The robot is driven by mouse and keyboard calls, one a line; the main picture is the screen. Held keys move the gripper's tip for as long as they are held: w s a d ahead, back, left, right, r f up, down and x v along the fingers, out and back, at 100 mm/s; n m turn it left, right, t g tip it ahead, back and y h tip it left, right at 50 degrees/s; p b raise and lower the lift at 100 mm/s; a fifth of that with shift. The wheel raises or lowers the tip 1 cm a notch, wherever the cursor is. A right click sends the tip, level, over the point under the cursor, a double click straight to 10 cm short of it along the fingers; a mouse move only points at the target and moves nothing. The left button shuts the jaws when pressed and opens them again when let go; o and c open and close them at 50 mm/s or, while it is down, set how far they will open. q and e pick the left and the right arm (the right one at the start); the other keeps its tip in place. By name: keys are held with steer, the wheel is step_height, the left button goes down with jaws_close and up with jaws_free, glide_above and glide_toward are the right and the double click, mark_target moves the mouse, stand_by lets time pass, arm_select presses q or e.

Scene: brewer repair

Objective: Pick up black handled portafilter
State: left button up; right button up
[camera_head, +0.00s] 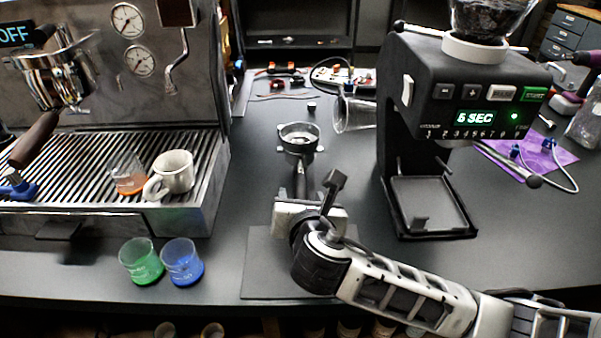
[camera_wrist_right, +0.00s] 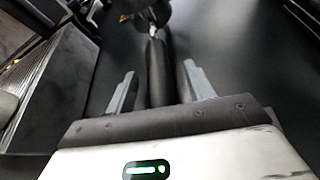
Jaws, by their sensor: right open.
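The black handled portafilter (camera_head: 299,139) lies on the dark counter between the espresso machine and the grinder. Its metal basket is at the far end and its black handle points toward me. My right gripper (camera_head: 307,194) is at the near end of the handle, partly covering it in the head view. In the right wrist view, the black handle (camera_wrist_right: 158,65) runs between the two spread fingers of my right gripper (camera_wrist_right: 160,83). Gaps show on both sides of the handle, so the fingers do not grip it. My left gripper is not in view.
The espresso machine (camera_head: 215,150) stands left, with a white cup (camera_head: 174,172) and a small glass (camera_head: 129,174) on its grate. Green (camera_head: 141,262) and blue (camera_head: 183,262) cups stand in front. The grinder (camera_head: 385,130) stands right. A flat dark mat (camera_head: 262,270) lies below my gripper.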

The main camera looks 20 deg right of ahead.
jaws_close()
steer(key=shift+r, duration=0.1)
